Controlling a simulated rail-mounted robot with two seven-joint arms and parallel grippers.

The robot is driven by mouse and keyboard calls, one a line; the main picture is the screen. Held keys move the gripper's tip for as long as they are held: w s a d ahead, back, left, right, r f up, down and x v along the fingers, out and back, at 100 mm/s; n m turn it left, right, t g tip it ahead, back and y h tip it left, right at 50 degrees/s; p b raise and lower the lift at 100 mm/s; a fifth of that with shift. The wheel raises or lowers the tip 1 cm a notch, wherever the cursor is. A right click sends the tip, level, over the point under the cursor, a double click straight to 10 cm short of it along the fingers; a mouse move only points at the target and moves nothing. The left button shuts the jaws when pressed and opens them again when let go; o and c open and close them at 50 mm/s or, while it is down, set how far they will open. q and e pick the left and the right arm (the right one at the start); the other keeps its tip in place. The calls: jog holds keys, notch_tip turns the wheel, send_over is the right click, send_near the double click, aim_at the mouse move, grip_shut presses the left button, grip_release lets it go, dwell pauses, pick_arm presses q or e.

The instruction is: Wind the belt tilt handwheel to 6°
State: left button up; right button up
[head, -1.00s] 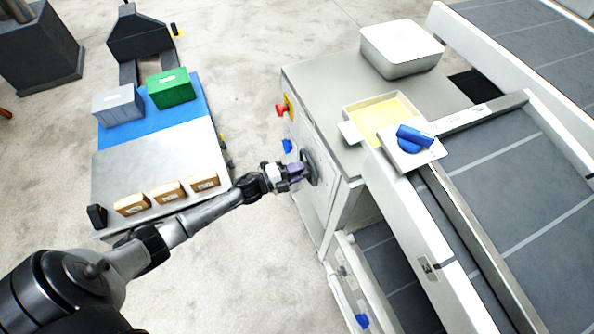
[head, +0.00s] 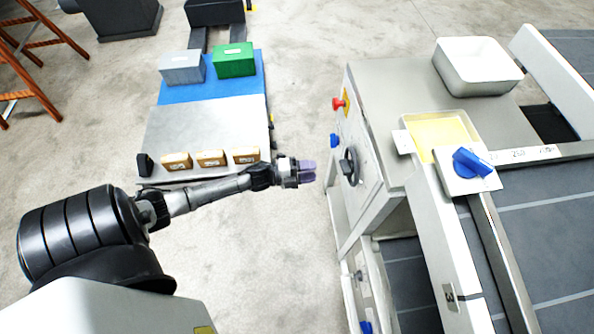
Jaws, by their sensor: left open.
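A dark round handwheel (head: 350,167) sits on the side panel of the white machine, facing left. Its scale and any degree marking are too small to read. My left gripper (head: 308,172) is just left of the handwheel, with a clear gap between them. Its purple fingers point right towards the wheel; it is open and holds nothing. My right gripper is out of the picture.
A red button (head: 338,104) and a blue knob (head: 334,141) sit near the handwheel. A blue handle (head: 472,163), yellow tray (head: 408,124) and white tub (head: 478,66) are on top. A cart (head: 190,122) with boxes stands left; floor between is clear.

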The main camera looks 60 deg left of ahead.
pick_arm(q)
jog(key=shift+v, duration=2.1)
